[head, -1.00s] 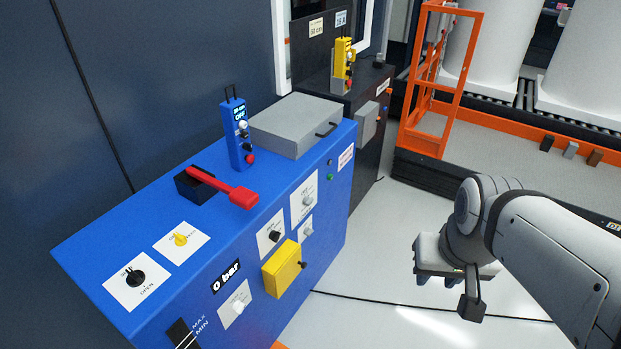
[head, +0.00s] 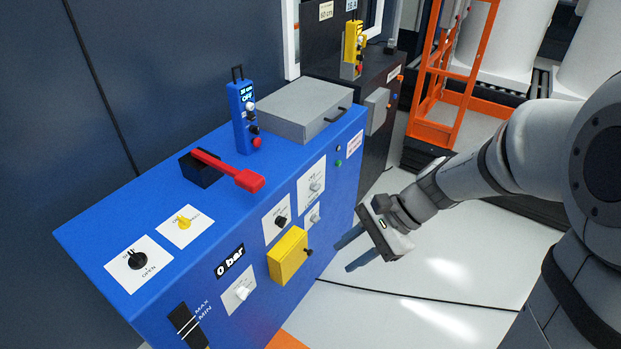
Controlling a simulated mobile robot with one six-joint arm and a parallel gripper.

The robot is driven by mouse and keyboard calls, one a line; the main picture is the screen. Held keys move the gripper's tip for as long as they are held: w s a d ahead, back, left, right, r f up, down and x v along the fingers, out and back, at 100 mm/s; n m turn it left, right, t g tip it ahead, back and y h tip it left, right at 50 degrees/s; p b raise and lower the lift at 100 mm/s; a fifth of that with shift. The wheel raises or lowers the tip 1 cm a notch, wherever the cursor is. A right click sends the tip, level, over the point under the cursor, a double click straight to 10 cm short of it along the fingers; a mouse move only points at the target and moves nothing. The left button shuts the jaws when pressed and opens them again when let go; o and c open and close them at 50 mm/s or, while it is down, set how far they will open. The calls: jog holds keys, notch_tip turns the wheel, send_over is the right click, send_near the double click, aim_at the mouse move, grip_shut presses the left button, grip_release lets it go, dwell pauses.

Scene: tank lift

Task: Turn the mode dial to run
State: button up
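A blue cabinet (head: 110,232) carries several dials on white plates. Its front face has a black dial (head: 281,221), a grey dial (head: 315,187), a smaller grey dial (head: 314,217) and a white dial (head: 241,293). Its top has a black dial marked OPEN (head: 137,260) and a yellow dial (head: 183,223). The other labels are too small to read, so I cannot tell which is the mode dial. My gripper (head: 343,258) is open and empty, right of the cabinet front, with its two fingers apart and pointing left toward it. It appears clear of all dials.
A yellow box (head: 288,256) with a black knob juts from the cabinet front. On top are a red lever (head: 230,170), a blue handset reading OFF (head: 243,117) and a grey lidded box (head: 305,108). An orange frame (head: 432,131) stands behind. Pale floor lies right of the cabinet.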

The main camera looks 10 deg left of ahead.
jog(key=w+a+f+m+y+b, duration=0.2)
jog(key=w+a+f+m+y, duration=0.35)
jog(key=w+a+m, duration=0.2)
jog(key=m+t+y+b, duration=0.3)
jog(key=m+t, duration=0.7)
jog(key=m, duration=0.8)
send_near(281, 222)
jog(key=shift+n, duration=0.25)
jog(key=x, duration=0.7)
jog(key=shift+w+f, duration=0.15)
jog(key=shift+f, duration=0.15)
